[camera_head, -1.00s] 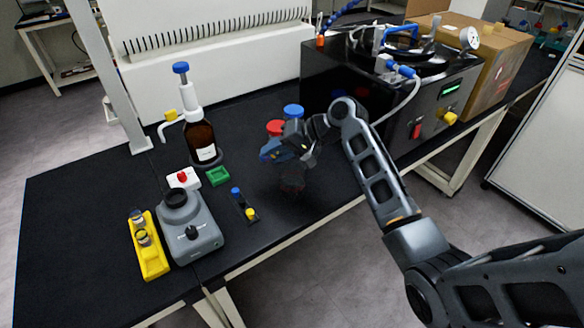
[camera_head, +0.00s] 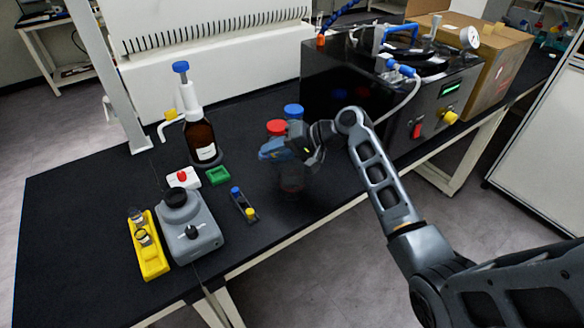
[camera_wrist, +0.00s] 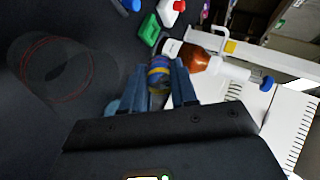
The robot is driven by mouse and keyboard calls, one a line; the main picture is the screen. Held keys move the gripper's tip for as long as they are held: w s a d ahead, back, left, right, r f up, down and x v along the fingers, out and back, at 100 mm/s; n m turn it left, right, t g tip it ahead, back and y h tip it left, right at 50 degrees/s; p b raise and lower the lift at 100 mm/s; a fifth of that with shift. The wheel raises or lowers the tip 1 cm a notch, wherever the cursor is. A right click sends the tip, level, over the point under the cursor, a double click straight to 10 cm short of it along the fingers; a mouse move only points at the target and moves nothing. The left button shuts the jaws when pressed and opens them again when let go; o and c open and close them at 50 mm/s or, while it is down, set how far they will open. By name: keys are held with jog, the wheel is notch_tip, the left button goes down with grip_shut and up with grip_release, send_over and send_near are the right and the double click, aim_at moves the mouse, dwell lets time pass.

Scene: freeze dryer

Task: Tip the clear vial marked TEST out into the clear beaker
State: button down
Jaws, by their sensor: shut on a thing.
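My gripper (camera_head: 268,154) is over the bench, right of the small rack. In the wrist view its blue fingers (camera_wrist: 158,68) are shut on a clear vial (camera_wrist: 159,76) with a yellow and blue band. The vial's marking cannot be read, and its lower part is hidden between the fingers. A clear beaker (camera_wrist: 55,70) with a red ring shows at the left of the wrist view, apart from the vial. In the head view the beaker (camera_head: 291,187) is a faint reddish shape on the bench just below my gripper. I cannot tell what the vial holds.
A yellow rack (camera_head: 152,262) with vials, a grey mixer (camera_head: 193,235), a small dark rack (camera_head: 244,206), a green holder (camera_head: 217,176) and an amber dispenser bottle (camera_head: 201,140) stand left. Red-capped (camera_head: 276,128) and blue-capped (camera_head: 293,111) bottles stand behind my gripper. The black machine (camera_head: 330,80) is beyond.

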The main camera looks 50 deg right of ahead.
aim_at(282, 153)
jog(key=shift+r+t+y+b, duration=0.15)
jog(key=shift+t+y+b, duration=0.7)
jog(key=shift+b, duration=1.3)
jog(key=shift+s+d+r+t+b, duration=0.15)
jog(key=shift+s+r+t+b, duration=0.15)
jog(key=shift+r+t+b, duration=0.2)
jog(key=shift+s+d+r+t+b, duration=0.15)
jog(key=shift+s+r+t+b, duration=0.1)
jog(key=shift+r+t+b, duration=0.2)
jog(key=shift+s+d+r+t+y+b, duration=0.1)
jog(key=shift+t+y+b, duration=0.55)
jog(key=shift+b, duration=1.3)
jog(key=shift+s+r+t+y+b, duration=0.1)
jog(key=shift+t+y+b, duration=0.2)
jog(key=shift+t+b, duration=1.1)
jog(key=shift+g+b, duration=0.45)
jog(key=shift+b, duration=0.1)
